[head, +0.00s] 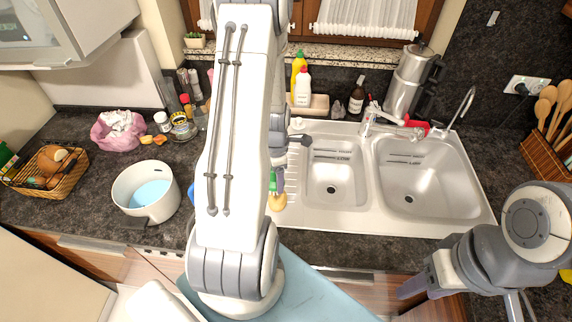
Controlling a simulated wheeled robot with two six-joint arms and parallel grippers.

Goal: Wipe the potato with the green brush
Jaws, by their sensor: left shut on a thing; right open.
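My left gripper (279,178) is at the left side of the sink, partly hidden behind my own white arm. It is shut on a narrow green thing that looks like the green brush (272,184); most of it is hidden. A tan-yellow rounded thing, perhaps the potato (278,202), shows just below the green. I cannot tell whether the two touch. My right gripper (411,288) is open at the lower right, in front of the counter edge, only partly in view and apart from both things.
The double-basin sink (478,197) and its tap (392,125) lie right of the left gripper. A white pot (122,190), a wicker basket (75,172) and a pink bag (112,132) stand on the left counter. Bottles (303,88) and a kettle (410,80) stand at the back.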

